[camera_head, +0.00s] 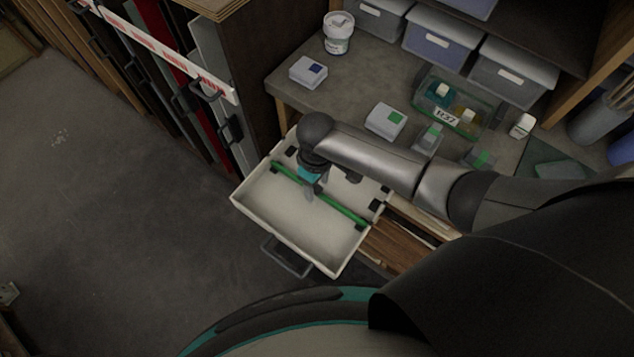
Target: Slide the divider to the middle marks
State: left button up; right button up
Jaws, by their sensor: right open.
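A green divider (342,211) spans the open white drawer (262,211) from its upper left wall to its lower right wall. My right gripper (310,191) points down over the divider's middle part, its fingers open. The fingers hide a short stretch of the divider; I cannot tell whether they touch it. Dark marks show on the drawer's walls, one at the upper left (291,152) and one at the right (376,205). The divider lies nearer the drawer's handle than these marks. My left gripper is not in view.
The drawer's black handle (286,257) faces the floor. Upright panels stand on the left.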

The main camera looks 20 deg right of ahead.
grip_shut()
dwell(0.3)
jog(key=shift+w+d, duration=0.1)
dwell(1.0)
